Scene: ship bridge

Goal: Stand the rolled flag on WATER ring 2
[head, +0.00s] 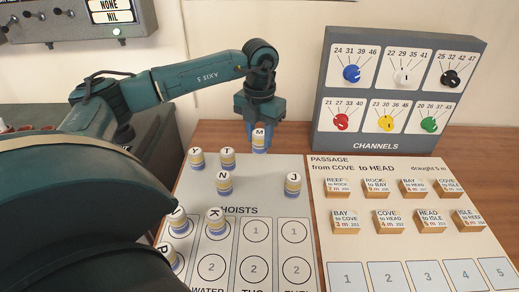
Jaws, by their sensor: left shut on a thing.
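My left gripper (259,122) is shut on the rolled flag M (259,143), a short white, yellow and blue roll, at the far edge of the hoists board (265,187). I cannot tell whether its base touches the board. WATER ring 2 (211,268) is an empty circle marked 2 at the board's near left. Rolled flag K (215,220) stands above it, over the place of WATER ring 1, which it hides. My right gripper is not in view.
Rolled flags Y (197,160), T (228,160), N (224,185) and J (292,186) stand on the board. More flags (178,224) at the left are partly hidden by my arm. The passage board (380,248) and channels box (398,90) are at the right.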

